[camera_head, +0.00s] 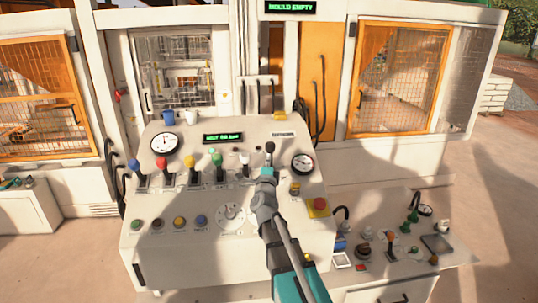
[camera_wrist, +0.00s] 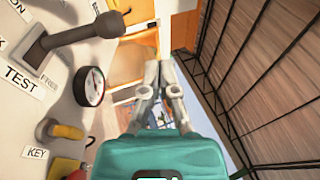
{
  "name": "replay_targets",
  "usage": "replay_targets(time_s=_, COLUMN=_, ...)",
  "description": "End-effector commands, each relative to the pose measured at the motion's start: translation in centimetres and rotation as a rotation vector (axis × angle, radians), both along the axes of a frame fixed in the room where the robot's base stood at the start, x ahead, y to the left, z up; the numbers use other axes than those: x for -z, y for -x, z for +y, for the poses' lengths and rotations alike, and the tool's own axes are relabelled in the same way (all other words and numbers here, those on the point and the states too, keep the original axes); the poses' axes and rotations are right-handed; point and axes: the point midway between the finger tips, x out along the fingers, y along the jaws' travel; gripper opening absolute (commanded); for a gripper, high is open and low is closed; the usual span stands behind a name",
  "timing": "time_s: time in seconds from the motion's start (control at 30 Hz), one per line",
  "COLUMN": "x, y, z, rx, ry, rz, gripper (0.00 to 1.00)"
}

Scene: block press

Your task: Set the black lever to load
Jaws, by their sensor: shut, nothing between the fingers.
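The black lever (camera_head: 270,147) is at the right end of a row of coloured levers on the sloping control panel (camera_head: 180,245). In the head view its knob stands just above the tip of my arm. In the wrist view the dark lever (camera_wrist: 75,35) sticks out from the panel at the upper left, apart from my fingers. My gripper (camera_head: 268,168) is in front of the lever's lower part in the head view, which hides its base. In the wrist view my gripper (camera_wrist: 158,75) has its fingers together and empty. I cannot read a load label.
Blue, red, yellow, green and white levers stand left of the black one. A round gauge (camera_head: 303,164) and a red stop button (camera_head: 318,206) are to its right. Labels TEST (camera_wrist: 22,78) and KEY (camera_wrist: 37,153) show in the wrist view.

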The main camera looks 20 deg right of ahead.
Motion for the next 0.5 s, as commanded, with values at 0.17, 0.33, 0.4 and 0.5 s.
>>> replay_targets(time_s=0.17, x=-0.4, y=2.0, z=0.6, rx=0.0, ry=-0.001, rz=0.0, gripper=0.0)
replay_targets(time_s=0.33, x=-0.4, y=2.5, z=0.9, rx=0.001, ry=-0.001, rz=0.0, gripper=0.0)
replay_targets(time_s=0.4, x=-0.4, y=2.5, z=0.9, rx=0.001, ry=-0.001, rz=0.0, gripper=0.0)
replay_targets(time_s=0.5, x=-0.4, y=2.5, z=0.9, rx=0.001, ry=0.0, rz=0.0, gripper=0.0)
